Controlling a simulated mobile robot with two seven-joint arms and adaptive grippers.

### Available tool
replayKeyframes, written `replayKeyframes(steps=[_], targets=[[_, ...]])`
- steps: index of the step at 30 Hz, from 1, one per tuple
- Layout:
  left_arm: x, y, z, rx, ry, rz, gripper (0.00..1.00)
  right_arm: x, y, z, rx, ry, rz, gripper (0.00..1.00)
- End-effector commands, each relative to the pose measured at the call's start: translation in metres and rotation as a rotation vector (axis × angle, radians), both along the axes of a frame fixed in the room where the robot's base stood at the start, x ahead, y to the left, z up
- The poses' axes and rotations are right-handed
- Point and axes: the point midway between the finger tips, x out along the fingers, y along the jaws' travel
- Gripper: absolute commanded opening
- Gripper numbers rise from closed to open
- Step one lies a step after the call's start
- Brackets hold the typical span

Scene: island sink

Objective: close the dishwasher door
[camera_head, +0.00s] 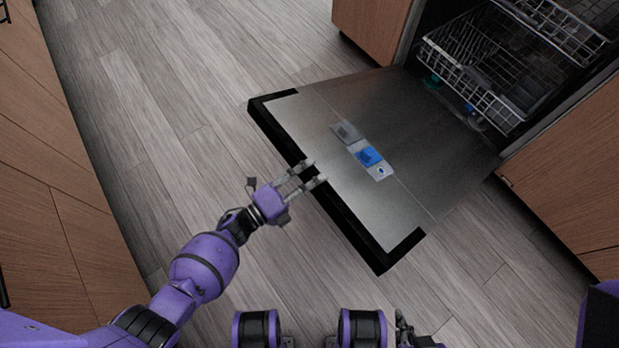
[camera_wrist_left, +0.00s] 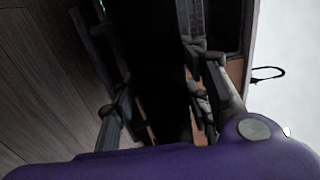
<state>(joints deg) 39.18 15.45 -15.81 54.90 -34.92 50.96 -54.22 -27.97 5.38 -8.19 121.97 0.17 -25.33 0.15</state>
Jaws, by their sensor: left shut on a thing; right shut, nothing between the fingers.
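The dishwasher door (camera_head: 420,150) hangs open, folded down and roughly level, its steel inner face up. Its black outer edge (camera_head: 350,232) faces me. My left gripper (camera_head: 314,172) is at the middle of that edge and shut on it. In the left wrist view my left gripper (camera_wrist_left: 165,100) has its fingers on either side of the dark door edge (camera_wrist_left: 150,60). My right gripper (camera_head: 408,328) shows only in small part at the bottom of the head view, away from the door; it is shut and empty.
White wire racks (camera_head: 470,72) sit inside the dishwasher, behind the door. A blue detergent cup lid (camera_head: 368,156) is on the door's inner face. Wooden cabinets (camera_head: 575,185) flank the opening. A cabinet row (camera_head: 45,170) runs along the left. The floor (camera_head: 170,100) between is clear.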

Motion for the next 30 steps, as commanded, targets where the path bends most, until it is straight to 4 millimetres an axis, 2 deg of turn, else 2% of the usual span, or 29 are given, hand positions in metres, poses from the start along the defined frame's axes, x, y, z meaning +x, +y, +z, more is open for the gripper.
replayKeyframes(steps=[2,3,6,15,19,30], targets=[[0.001,-0.001,0.001,-0.003,-0.001,0.000,0.00,0.000,0.000,0.000,-0.001,0.001,0.001,0.00],[0.001,-0.001,0.001,-0.002,0.000,0.000,0.45,0.000,0.000,0.000,-0.001,0.001,0.002,0.00],[0.001,0.000,0.000,-0.001,-0.001,0.001,0.58,0.000,0.000,0.000,0.000,0.001,0.002,0.00],[0.000,0.001,-0.001,0.003,0.001,0.002,0.58,0.000,0.000,-0.001,0.000,0.001,0.001,0.00],[-0.005,0.009,-0.002,0.004,0.001,0.002,0.58,0.000,0.000,-0.001,0.000,0.001,0.001,0.00],[-0.049,0.069,-0.002,0.003,0.002,0.002,0.58,-0.001,0.000,-0.001,0.000,0.001,0.001,0.00]])
